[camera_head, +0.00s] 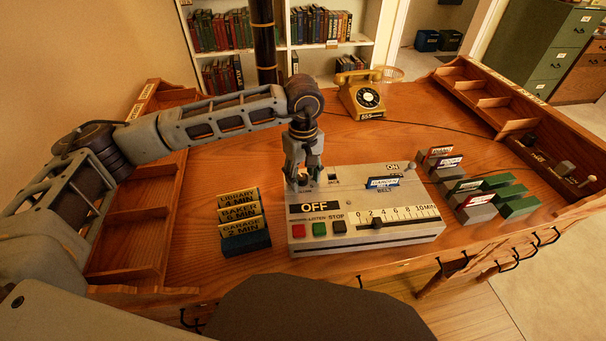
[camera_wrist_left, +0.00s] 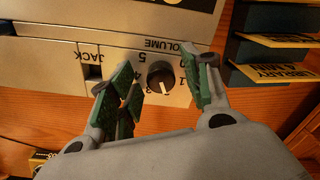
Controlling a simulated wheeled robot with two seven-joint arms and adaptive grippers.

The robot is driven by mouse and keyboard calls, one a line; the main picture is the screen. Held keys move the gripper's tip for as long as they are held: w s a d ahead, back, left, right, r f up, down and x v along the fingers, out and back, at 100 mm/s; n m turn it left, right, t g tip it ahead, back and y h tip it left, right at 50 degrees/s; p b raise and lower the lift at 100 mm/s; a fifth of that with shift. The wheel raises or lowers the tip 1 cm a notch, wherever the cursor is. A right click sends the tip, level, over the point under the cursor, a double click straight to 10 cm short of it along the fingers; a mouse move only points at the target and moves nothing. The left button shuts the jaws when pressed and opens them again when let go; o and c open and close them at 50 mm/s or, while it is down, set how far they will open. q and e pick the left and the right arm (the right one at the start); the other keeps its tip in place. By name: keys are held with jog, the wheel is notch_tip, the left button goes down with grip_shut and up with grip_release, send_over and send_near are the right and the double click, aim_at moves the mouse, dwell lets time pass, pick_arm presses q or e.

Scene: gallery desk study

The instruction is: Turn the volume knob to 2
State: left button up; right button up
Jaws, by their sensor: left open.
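The volume knob (camera_wrist_left: 160,77) is a small round dark knob with a white pointer mark, on the back side of the grey control box (camera_head: 430,228). In the left wrist view the numbered dial around it appears upside down. The pointer faces the bottom of that picture, slightly right, on the side between 1 and 3; the numeral at its tip is not clear. My right gripper is not in view.
A JACK socket (camera_wrist_left: 95,73) is close to one finger. A dark holder (camera_head: 246,243) with yellow cards stands left of the box. Green and grey blocks (camera_head: 485,200) stand right. A yellow telephone (camera_head: 361,95) is behind.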

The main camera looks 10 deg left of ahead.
pick_arm(q)
notch_tip(320, 180, up, 12)
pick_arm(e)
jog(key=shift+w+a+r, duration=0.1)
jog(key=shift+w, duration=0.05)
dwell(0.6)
pick_arm(q)
jog(key=shift+r, duration=0.1)
dwell(0.4)
notch_tip(320, 180, up, 10)
jog(key=p, duration=1.1)
send_over(303, 177)
notch_tip(303, 177, up, 12)
jog(key=p, duration=1.1)
jog(key=shift+f, duration=0.2)
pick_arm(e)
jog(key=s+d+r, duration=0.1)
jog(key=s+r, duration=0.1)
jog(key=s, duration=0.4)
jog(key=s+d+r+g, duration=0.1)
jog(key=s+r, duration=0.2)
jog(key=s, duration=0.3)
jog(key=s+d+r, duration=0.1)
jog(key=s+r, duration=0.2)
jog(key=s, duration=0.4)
pick_arm(q)
jog(key=shift+s+r, duration=0.1)
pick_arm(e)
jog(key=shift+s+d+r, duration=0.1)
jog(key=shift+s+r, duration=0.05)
